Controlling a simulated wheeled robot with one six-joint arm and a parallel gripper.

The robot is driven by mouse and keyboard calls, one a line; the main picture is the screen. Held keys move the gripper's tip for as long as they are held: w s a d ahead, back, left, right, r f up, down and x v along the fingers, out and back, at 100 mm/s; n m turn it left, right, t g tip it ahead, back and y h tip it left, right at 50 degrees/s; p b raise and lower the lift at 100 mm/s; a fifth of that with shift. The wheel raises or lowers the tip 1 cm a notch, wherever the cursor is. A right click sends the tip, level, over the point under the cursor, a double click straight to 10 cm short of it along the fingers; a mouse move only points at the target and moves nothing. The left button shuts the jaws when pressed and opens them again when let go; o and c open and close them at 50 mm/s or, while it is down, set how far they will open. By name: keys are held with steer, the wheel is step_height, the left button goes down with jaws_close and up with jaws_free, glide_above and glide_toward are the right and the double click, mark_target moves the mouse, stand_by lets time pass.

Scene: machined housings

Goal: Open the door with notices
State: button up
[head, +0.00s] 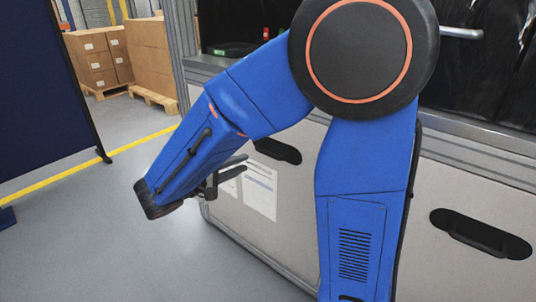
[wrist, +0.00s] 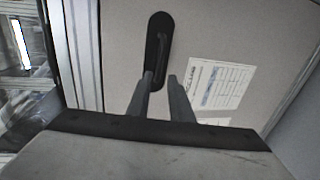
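The door with notices (head: 235,212) is a light grey panel low on the machine, and it looks shut. White paper notices (head: 260,192) are stuck on it; they also show right of the fingers in the wrist view (wrist: 218,86). Its black recessed handle (head: 280,151) is partly behind my arm in the head view. In the wrist view the handle (wrist: 158,45) runs up the picture, just beyond my fingertips. My gripper (wrist: 160,78) is open, its two fingers apart, with the handle's lower end showing between the tips. I cannot tell whether they touch it. The gripper also shows in the head view (head: 244,166).
A second grey door with a black handle (head: 481,233) is at the right. A dark blue panel (head: 45,90) stands at the left. Cardboard boxes on pallets (head: 100,60) are at the back left. The grey floor beside the machine is clear, with a yellow line.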

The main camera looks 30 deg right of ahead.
mark_target(268, 153)
steer(key=x, duration=1.4)
jaws_close()
